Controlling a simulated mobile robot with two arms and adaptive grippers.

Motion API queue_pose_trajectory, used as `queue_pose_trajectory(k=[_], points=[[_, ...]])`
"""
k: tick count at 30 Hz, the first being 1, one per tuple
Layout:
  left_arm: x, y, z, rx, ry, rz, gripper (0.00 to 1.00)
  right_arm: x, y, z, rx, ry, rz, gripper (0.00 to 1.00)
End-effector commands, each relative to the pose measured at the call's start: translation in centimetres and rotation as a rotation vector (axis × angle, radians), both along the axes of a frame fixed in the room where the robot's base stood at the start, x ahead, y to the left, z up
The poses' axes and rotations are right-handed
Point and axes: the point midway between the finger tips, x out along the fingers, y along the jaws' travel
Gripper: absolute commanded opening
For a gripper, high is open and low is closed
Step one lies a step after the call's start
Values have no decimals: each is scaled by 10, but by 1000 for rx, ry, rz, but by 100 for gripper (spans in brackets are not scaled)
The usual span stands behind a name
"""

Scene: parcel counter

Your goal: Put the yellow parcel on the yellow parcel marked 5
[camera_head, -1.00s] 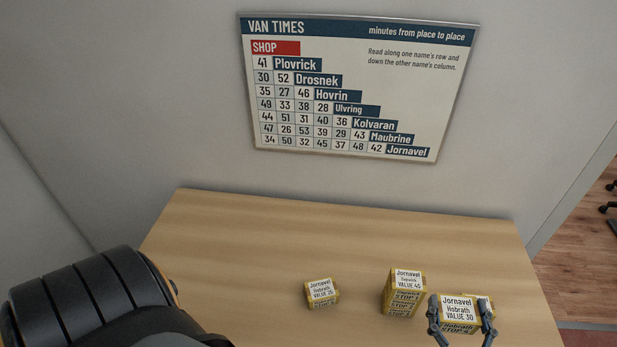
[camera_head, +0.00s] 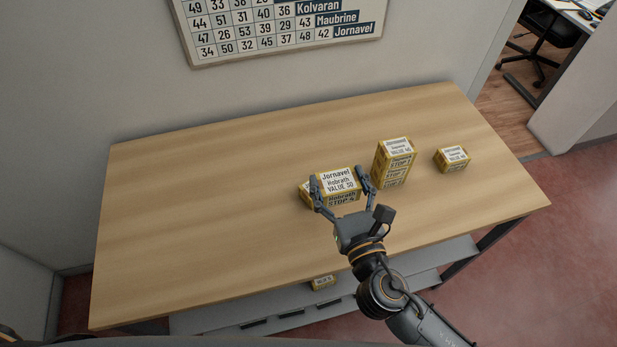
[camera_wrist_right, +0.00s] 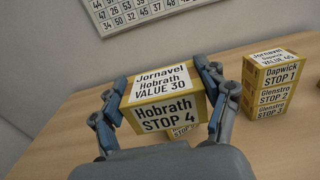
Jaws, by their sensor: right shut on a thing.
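My right gripper (camera_head: 343,184) is shut on a yellow parcel (camera_head: 340,182) with a white top label "Jornavel Hobrath VALUE 30" and "Hobrath STOP 4" on its side. The held parcel also shows between the fingers in the right wrist view (camera_wrist_right: 165,98). Another yellow parcel (camera_head: 305,191) is mostly hidden behind and below it; a strip shows under the held one in the wrist view (camera_wrist_right: 182,131). Its mark cannot be read, and whether the two touch cannot be told. No 5 is legible on any parcel. My left gripper is not in view.
A yellow stack (camera_head: 394,163), marked STOP 1, 2 and 3, stands close right of my right gripper. A single yellow parcel (camera_head: 452,159) lies farther right. Another parcel (camera_head: 322,282) is on the shelf below the wooden table (camera_head: 190,220). The table's left half is clear.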

Motion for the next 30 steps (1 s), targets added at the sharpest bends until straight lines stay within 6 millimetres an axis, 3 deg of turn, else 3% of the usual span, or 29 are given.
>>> queue_pose_trajectory(k=[5,12,18,25,30], points=[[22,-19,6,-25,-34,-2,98,43,18,-18,2,-2,0,38],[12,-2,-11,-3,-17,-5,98,77,32,-63,1,-1,1,38],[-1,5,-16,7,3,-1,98,87,36,-76,1,-1,1,38],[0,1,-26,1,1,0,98,91,37,-107,-2,0,2,38],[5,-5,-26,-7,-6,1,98,91,37,-111,1,-1,1,38]])
